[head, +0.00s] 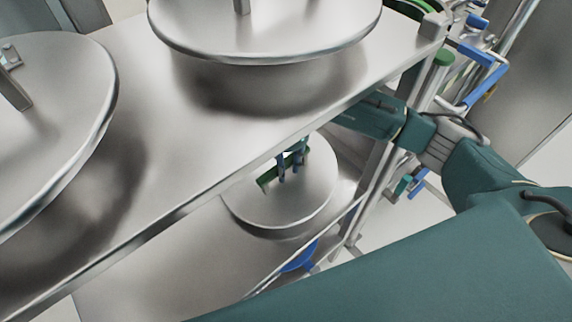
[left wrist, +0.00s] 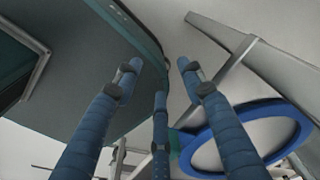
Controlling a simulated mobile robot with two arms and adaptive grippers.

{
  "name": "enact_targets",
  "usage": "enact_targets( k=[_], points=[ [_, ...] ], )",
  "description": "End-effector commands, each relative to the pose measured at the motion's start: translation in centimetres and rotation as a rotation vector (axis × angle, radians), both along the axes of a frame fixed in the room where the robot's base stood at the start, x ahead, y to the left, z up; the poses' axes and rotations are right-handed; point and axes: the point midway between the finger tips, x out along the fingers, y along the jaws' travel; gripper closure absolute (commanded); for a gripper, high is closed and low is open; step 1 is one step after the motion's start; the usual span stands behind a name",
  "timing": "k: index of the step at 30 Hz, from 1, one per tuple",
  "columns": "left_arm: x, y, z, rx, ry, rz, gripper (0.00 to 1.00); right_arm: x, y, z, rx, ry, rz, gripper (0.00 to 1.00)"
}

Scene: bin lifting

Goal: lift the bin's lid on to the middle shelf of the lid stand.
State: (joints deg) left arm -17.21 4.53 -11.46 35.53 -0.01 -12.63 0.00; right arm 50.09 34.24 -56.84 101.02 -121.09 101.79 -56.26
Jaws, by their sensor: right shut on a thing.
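A round shiny metal lid (head: 305,200) is in the middle of the head view, below the top shelf of the metal lid stand (head: 150,75). My right gripper (head: 287,172) reaches in under the top shelf's edge and is shut on the lid's handle. The lid lies over a lower metal shelf (head: 190,270); I cannot tell whether it touches it. My left gripper (left wrist: 160,75) shows only in the left wrist view. Its blue fingers are spread, with nothing between them.
Two other lids with handles are at the top shelf, one at the back (head: 265,25) and one at the left (head: 50,110). Racks with blue and green parts (head: 480,65) stand at the right. A blue ring (left wrist: 245,110) is near my left fingers.

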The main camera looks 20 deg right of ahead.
Motion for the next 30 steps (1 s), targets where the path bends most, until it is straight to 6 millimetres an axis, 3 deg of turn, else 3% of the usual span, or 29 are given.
enact_targets(
  k=[30],
  points=[
    [0.11,0.01,-0.63,0.0,-0.002,0.0,0.6,-0.46,0.02,-0.94,-0.004,0.013,0.005,1.0]
  ],
)
